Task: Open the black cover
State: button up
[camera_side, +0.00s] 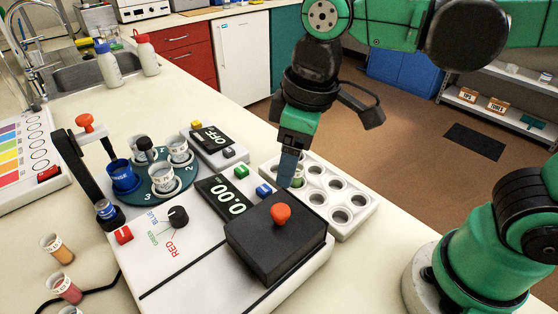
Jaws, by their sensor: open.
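The black cover (262,248) is a square box lid with an orange knob (281,214) on top. It sits closed on the right end of the white instrument (165,268). My gripper (287,180) points down just above and behind the cover's far edge, near the white rack (352,213). It is apart from the orange knob. Its fingers overlap in this view, so the gap between them is hidden. I see nothing held in it.
The white rack with round holes stands behind and right of the cover. A turntable with cups (160,178) and a small OFF display (214,140) are to the left. Vials (60,250) stand at front left. The bench at front right is mostly clear.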

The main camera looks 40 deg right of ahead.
aim_at(279, 210)
jog(key=a, duration=0.1)
jog(key=s+a+n+g, duration=0.1)
jog(key=a+r+n, duration=0.1)
jog(key=shift+s+a+g+h, duration=0.2)
jog(key=shift+s+g+h, duration=0.1)
jog(key=shift+s+a+f, duration=0.1)
jog(key=shift+a+f, duration=0.05)
jog(key=shift+f, duration=2.65)
grip_shut()
